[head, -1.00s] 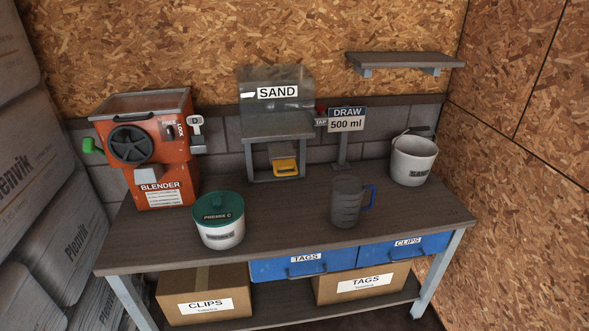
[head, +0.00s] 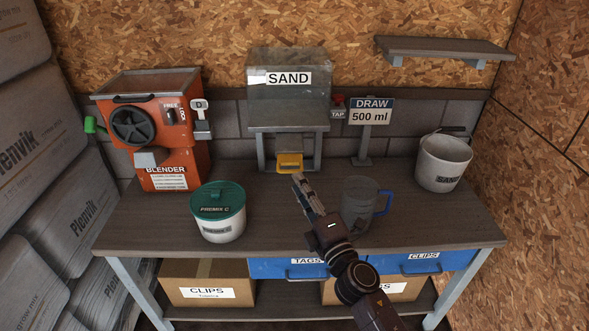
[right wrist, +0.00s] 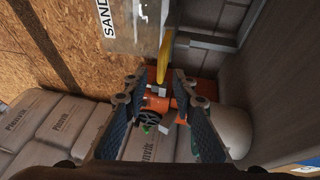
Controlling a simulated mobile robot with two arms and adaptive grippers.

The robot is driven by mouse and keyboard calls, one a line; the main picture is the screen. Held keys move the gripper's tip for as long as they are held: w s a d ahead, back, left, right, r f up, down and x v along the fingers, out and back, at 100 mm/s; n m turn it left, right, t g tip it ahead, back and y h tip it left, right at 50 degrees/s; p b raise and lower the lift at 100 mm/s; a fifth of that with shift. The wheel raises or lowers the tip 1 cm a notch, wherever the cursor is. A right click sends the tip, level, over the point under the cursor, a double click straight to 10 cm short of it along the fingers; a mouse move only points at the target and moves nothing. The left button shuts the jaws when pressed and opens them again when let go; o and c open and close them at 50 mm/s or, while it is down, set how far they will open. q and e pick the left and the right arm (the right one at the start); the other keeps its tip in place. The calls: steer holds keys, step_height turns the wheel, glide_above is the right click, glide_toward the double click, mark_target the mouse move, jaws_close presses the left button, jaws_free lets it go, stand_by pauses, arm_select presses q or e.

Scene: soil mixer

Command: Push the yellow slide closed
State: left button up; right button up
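The yellow slide (head: 289,163) sits low at the front of the sand hopper (head: 289,103), under its shelf. I cannot tell exactly how far it sticks out. My right gripper (head: 300,183) is just below and in front of the slide, its fingers pointing up towards it. In the right wrist view the slide (right wrist: 164,58) is a narrow yellow strip seen edge-on, just beyond the fingertips. The fingers of the gripper (right wrist: 160,88) stand apart with nothing between them. I cannot tell whether they touch the slide. My left gripper is not in view.
A grey measuring jug (head: 360,207) stands right of my right gripper, partly close to the arm. A teal-lidded tub (head: 217,213) and the orange blender (head: 157,130) are to the left. A sand bucket (head: 443,165) and a draw sign (head: 371,112) are on the right.

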mark_target(291, 171)
steer(key=x, duration=0.6)
steer(key=shift+w, duration=0.15)
jaws_close()
steer(key=shift+r, duration=0.1)
